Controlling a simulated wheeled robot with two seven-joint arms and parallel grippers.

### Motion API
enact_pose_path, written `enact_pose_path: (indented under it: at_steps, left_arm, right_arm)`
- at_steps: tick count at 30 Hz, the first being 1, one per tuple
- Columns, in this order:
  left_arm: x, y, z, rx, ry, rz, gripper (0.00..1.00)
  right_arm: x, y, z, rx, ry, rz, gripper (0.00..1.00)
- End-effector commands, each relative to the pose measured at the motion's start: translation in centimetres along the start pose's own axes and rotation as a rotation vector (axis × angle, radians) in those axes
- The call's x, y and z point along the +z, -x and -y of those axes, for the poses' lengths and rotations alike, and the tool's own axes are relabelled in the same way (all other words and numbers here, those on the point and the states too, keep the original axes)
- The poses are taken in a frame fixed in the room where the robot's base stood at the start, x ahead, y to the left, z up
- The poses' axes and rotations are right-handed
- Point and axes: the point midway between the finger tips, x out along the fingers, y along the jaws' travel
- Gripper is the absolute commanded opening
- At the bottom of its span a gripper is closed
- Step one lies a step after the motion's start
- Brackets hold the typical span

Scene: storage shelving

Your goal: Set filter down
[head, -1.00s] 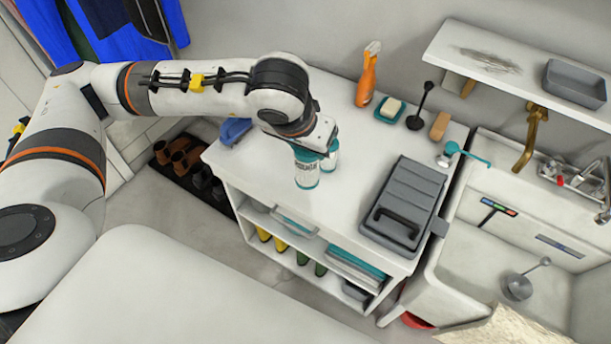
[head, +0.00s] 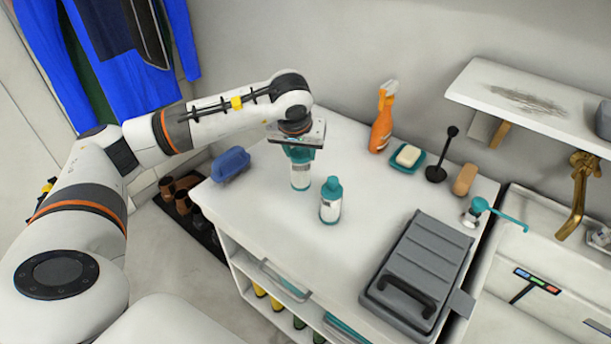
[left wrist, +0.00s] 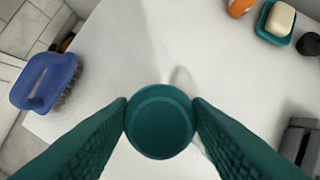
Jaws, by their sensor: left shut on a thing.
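My left gripper (head: 296,140) is shut on a bottle-shaped container (head: 300,176) with a teal top and pale lower body, which I take to be the filter. It is upright over the white counter top (head: 255,215); I cannot tell whether its base touches. In the left wrist view its round teal top (left wrist: 161,121) sits between the two teal fingers, which hide its sides. A similar teal-and-white container (head: 330,203) stands free on the counter, to the right and nearer. My right gripper is out of view.
A blue brush (head: 231,165) lies at the counter's left edge. An orange spray bottle (head: 382,122), a soap dish (head: 408,157) and a black plunger-like tool (head: 440,160) stand at the back. A grey case (head: 425,265) fills the right. The front left of the counter is clear.

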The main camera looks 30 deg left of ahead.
Motion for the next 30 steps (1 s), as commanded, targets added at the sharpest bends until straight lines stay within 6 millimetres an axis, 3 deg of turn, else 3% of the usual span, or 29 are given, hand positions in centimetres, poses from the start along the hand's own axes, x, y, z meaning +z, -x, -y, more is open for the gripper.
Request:
enact_pose_path:
  at_steps: [4, 14, 25, 26, 29, 30]
  left_arm:
    - [-0.6, -1.4, 0.0, -0.001, 0.001, 0.001, 0.05]
    - [-2.1, -4.9, 0.1, -0.001, 0.000, -0.001, 0.05]
    - [-2.3, -5.4, 0.1, -0.002, 0.000, 0.002, 0.05]
    - [-2.2, -5.3, 0.1, -0.001, 0.000, 0.001, 0.49]
    - [-2.2, -5.3, 0.1, -0.001, 0.000, 0.001, 0.66]
    - [-2.2, -5.3, 0.1, -0.001, 0.000, 0.001, 0.66]
  right_arm:
    - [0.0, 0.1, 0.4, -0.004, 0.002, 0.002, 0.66]
    - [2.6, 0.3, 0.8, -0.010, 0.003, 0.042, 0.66]
    - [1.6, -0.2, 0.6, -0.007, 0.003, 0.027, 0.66]
    - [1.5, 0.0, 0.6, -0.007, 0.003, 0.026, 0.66]
    - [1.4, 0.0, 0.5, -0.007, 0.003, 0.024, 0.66]
    - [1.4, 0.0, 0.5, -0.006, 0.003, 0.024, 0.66]
